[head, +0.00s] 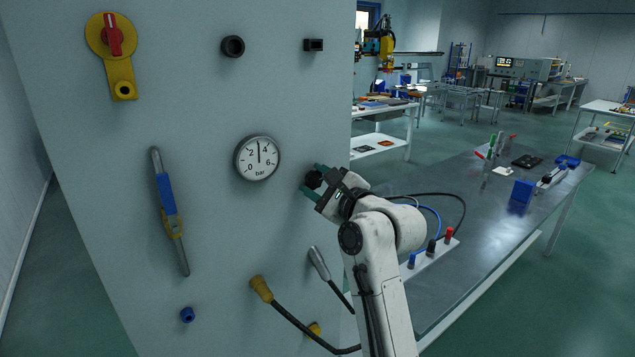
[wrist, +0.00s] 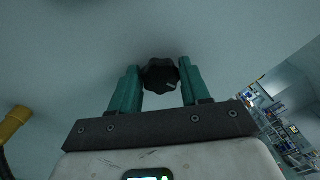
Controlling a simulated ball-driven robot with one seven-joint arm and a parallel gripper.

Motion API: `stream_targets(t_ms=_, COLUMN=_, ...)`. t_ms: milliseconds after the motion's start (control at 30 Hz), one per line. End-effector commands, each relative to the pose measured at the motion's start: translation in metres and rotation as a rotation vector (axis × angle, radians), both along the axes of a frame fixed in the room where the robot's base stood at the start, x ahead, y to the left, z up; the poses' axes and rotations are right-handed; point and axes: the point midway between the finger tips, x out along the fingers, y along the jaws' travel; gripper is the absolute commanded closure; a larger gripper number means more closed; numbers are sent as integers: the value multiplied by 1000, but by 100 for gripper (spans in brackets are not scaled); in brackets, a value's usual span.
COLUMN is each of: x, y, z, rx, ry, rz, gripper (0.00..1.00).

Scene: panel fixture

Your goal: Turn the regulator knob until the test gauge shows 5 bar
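The regulator knob (wrist: 160,74) is black and lobed, with a pale mark near its lower edge. It sits on the panel to the right of the gauge and shows in the head view (head: 313,179), partly covered. My gripper (head: 314,180) has its two green fingers on either side of the knob, and in the wrist view the fingertips (wrist: 161,75) appear to touch its sides. The round white test gauge (head: 257,158) is marked 0, 2, 4, 6 bar. Its needle points almost straight up, between 2 and 4, at about 3.
The panel holds a red-and-yellow rotary switch (head: 112,36), a blue-handled lever (head: 166,195), a yellow hose connector (head: 261,288) and a grey-handled lever (head: 318,263) below my gripper. A metal bench (head: 480,240) with cables stands at the right.

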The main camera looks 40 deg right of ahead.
Motion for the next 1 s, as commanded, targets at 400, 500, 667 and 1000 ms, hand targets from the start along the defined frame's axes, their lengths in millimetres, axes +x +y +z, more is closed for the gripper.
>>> stream_targets(t_ms=400, x=0, y=0, z=0, rx=-1, ry=1, rz=1, gripper=87)
stream_targets(t_ms=500, x=0, y=0, z=0, rx=-8, ry=1, rz=1, gripper=87)
stream_targets(t_ms=667, x=0, y=0, z=0, rx=-49, ry=2, rz=1, gripper=87)
stream_targets(t_ms=1000, x=0, y=0, z=-1, rx=-289, ry=0, rz=1, gripper=87)
